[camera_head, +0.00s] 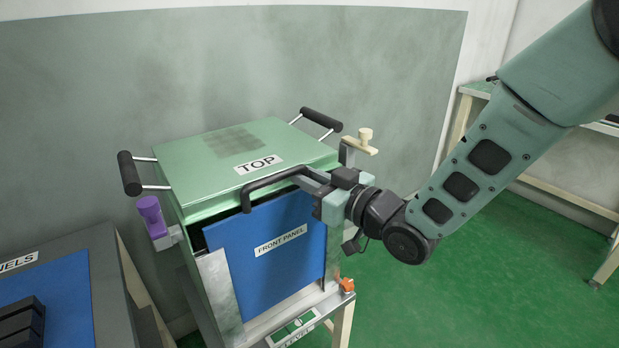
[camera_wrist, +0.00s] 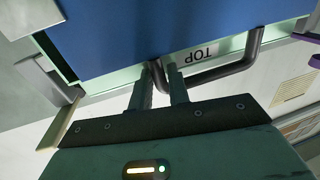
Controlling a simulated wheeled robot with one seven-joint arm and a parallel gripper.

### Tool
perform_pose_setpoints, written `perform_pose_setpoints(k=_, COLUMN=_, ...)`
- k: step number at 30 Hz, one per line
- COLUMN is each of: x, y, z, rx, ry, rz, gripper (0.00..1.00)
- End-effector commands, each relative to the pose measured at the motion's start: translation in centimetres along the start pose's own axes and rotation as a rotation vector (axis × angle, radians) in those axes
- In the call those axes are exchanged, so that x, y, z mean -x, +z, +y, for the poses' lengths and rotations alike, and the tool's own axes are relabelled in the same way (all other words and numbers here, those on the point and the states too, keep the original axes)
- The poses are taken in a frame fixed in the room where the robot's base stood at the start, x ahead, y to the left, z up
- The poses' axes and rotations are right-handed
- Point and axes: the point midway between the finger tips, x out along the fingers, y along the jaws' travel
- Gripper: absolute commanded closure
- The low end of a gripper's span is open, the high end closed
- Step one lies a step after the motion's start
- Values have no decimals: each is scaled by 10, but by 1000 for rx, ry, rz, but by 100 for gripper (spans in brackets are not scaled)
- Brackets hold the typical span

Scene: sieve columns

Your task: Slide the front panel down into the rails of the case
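The blue front panel (camera_head: 262,278) is upright at the front of the green case (camera_head: 190,165), its label facing out. A black bar handle (camera_head: 262,184) sits at its top edge. My gripper (camera_head: 318,178) is shut on the right end of this handle; in the wrist view the two fingers (camera_wrist: 161,88) straddle the handle's end post. The left rail plate (camera_head: 219,297) stands along the panel's lower left edge, and the panel's top rises above it. The right rail (camera_head: 333,262) is partly hidden. How deep the panel sits in the rails I cannot tell.
A purple knob (camera_head: 151,212) sticks out at the case's left, a cream knob (camera_head: 364,137) at its right. An orange clip (camera_head: 346,285) is at the stand's lower right. A dark panel rack (camera_head: 105,270) stands at left. Green floor (camera_head: 460,300) is free at right.

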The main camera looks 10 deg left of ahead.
Motion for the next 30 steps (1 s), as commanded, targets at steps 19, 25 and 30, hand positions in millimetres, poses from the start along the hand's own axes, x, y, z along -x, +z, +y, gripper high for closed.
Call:
perform_pose_setpoints(k=19, x=0, y=6, z=0, rx=1, ry=1, rz=4, gripper=82)
perform_pose_setpoints(k=25, x=0, y=4, z=1, rx=1, ry=1, rz=4, gripper=82)
perform_pose_setpoints(k=30, x=0, y=3, z=0, rx=1, ry=0, rz=4, gripper=82)
